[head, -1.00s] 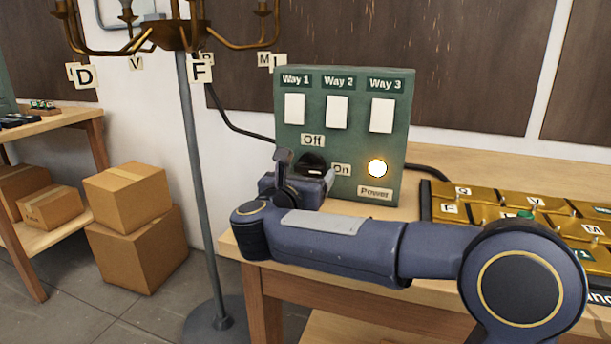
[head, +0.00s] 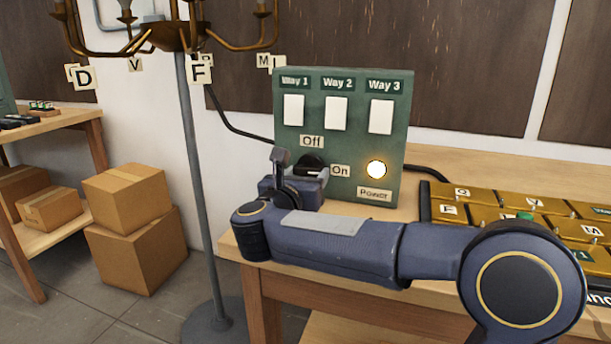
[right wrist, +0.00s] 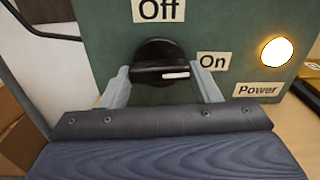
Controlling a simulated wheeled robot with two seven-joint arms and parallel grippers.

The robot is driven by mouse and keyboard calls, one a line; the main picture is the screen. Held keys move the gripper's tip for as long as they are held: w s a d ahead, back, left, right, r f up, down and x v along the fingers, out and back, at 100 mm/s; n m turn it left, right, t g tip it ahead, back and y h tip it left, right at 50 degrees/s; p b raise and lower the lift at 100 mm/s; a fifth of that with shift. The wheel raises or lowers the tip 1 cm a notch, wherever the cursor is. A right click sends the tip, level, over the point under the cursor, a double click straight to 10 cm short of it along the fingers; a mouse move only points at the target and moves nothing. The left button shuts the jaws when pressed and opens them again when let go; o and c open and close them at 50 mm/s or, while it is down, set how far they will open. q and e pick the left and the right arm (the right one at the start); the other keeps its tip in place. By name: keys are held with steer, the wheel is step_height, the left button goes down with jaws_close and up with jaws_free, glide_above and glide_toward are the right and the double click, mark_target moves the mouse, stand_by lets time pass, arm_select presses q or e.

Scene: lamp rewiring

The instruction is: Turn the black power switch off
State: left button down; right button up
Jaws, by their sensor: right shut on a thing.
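The black power switch (head: 313,165) is a rotary knob on the front of the green switch box (head: 391,150), below the "Off" label (head: 312,141) and left of the "On" label (head: 340,171). In the right wrist view the knob (right wrist: 158,66) has its white mark toward "On". The yellow power light (head: 376,169) is lit. My right gripper (right wrist: 165,80) is shut on the knob, with one finger at each side of it. In the head view my right wrist partly hides the knob's lower left. My left gripper is not in view.
A gold lettered panel (head: 480,205) lies on the bench at the right. Cardboard boxes (head: 135,250) stand on the floor at the left.

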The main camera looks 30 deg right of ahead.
steer(key=n, duration=0.4)
steer(key=shift+r+p, duration=0.1)
steer(key=shift+p, duration=0.3)
steer(key=n+p, duration=0.1)
steer(key=n, duration=0.2)
steer(key=shift+s+r+n+p, duration=0.1)
steer(key=shift+n+p, duration=0.2)
steer(key=shift+n, duration=0.1)
steer(key=n+p, duration=0.3)
steer(key=n, duration=0.2)
steer(key=shift+r, duration=0.1)
steer(key=shift+d+n+p, duration=0.1)
steer(key=shift+n+p, duration=1.4)
steer(key=shift+n, duration=0.7)
steer(key=o, duration=1)
steer(key=shift+s, duration=0.1)
steer(key=v, duration=0.7)
steer(key=shift+s+a, duration=0.25)
steer(key=shift+a, duration=0.05)
